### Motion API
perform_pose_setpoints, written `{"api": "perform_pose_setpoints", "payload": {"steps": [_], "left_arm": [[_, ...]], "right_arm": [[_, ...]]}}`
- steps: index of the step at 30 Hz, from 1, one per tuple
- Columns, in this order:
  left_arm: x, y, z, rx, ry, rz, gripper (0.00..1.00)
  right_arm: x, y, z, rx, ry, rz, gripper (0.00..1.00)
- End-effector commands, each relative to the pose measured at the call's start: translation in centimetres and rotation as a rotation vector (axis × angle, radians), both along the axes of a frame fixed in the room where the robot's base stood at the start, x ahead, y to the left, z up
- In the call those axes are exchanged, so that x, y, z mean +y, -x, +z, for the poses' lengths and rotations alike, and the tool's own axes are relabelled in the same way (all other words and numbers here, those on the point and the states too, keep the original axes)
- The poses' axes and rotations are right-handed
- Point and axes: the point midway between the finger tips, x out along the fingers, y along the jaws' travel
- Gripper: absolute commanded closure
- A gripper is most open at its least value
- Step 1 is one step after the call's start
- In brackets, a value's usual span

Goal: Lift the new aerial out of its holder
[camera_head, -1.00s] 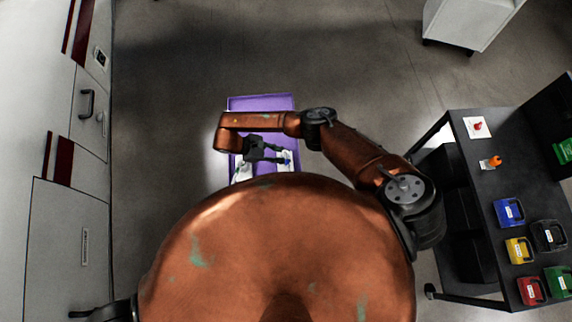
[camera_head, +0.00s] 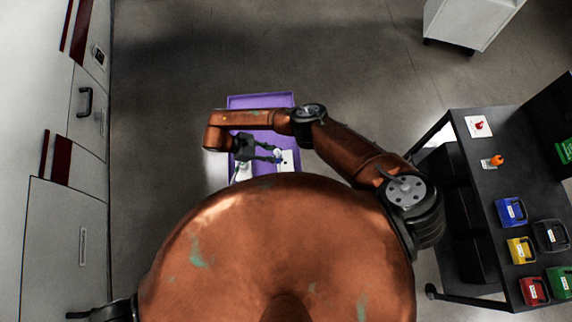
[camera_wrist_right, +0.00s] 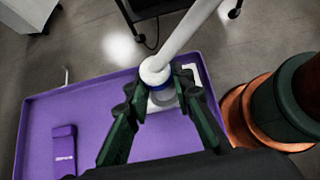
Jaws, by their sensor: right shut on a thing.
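The new aerial (camera_wrist_right: 185,38) is a white rod with a wide round base and a blue band, leaning up to the right in the right wrist view. My right gripper (camera_wrist_right: 160,87) is shut around its base near the blue band. In the head view my right gripper (camera_head: 277,156) is over the purple tray. The aerial's holder looks to be the white plate (camera_wrist_right: 190,74) behind and below the fingers; it also shows in the head view (camera_head: 289,156), with a dark spot on it. I cannot tell how far the base is from the plate. My left gripper is not visible.
The purple tray (camera_head: 262,101) has a raised rim and a purple labelled block (camera_wrist_right: 64,152). A dark table (camera_head: 482,184) at the right carries coloured bins and an orange item (camera_head: 495,160). White cabinets (camera_head: 62,215) line the left.

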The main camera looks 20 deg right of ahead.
Motion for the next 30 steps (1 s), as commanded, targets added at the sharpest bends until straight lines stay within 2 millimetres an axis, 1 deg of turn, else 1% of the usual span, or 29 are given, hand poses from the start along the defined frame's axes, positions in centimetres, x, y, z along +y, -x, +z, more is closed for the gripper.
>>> {"api": "perform_pose_setpoints", "payload": {"steps": [1,18,28,30], "left_arm": [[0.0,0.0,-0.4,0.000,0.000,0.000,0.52],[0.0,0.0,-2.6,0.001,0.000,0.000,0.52],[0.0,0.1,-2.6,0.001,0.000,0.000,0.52],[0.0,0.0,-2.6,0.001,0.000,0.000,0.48]], "right_arm": [[0.4,-0.1,-0.2,0.000,0.000,0.000,1.00],[4.4,-1.3,-0.1,0.000,0.001,0.001,1.00],[4.7,-1.4,0.0,0.000,0.001,0.000,1.00],[4.7,-1.4,0.0,0.000,0.001,0.000,1.00]]}}
